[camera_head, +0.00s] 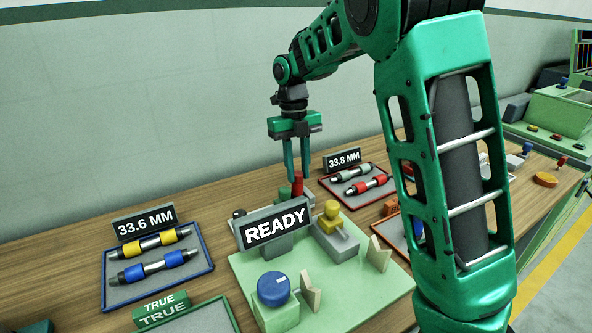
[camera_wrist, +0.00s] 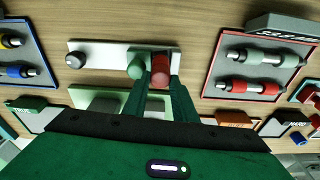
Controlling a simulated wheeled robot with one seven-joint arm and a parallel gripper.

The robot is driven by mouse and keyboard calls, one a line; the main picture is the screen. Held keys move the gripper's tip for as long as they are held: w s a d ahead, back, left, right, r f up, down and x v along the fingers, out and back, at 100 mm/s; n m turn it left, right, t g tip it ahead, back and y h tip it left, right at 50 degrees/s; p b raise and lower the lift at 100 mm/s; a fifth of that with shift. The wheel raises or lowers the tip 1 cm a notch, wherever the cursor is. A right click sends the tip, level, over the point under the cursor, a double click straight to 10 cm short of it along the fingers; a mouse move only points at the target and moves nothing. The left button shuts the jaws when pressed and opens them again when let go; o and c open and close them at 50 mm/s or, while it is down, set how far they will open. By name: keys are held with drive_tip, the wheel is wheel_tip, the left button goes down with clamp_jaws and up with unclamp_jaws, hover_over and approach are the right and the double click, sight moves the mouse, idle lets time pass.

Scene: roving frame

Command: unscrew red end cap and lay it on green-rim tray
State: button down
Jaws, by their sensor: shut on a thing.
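The red end cap (camera_head: 298,184) stands upright behind the READY sign; it also shows in the wrist view (camera_wrist: 160,70). My gripper (camera_head: 297,172) points straight down and is shut on the cap, one finger on each side. In the wrist view my fingertips (camera_wrist: 160,84) reach the cap over a pale rack (camera_wrist: 100,48), close beside a green cylinder (camera_wrist: 136,66). Whether the cap is still seated below is hidden. The green-rim tray (camera_head: 233,314) lies at the bottom left of the head view, partly cut off, with TRUE signs at its back; its visible part is bare.
A blue-rim tray (camera_head: 211,266) with two rods lies left, and a red-rim tray (camera_head: 334,193) with two more lies right of the cap. The READY sign (camera_head: 275,225) and a pale green plate (camera_head: 350,300) with a blue knob (camera_head: 273,288) and yellow block (camera_head: 331,209) stand in front.

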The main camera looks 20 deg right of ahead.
sight(298, 173)
drive_tip(key=c, duration=1.4)
unclamp_jaws()
drive_tip(key=shift+o, duration=0.2)
drive_tip(key=shift+r, duration=0.1)
drive_tip(key=shift+r, duration=1.5)
drive_tip(key=m, duration=0.4)
drive_tip(key=shift+d+y, duration=0.1)
drive_tip(key=shift+y, duration=0.2)
drive_tip(key=m, duration=0.4)
drive_tip(key=shift+m+y, duration=0.3)
drive_tip(key=m+t, duration=0.1)
drive_tip(key=m, duration=0.6)
drive_tip(key=shift+y, duration=0.4)
drive_tip(key=m+t, duration=0.1)
drive_tip(key=m, duration=0.6)
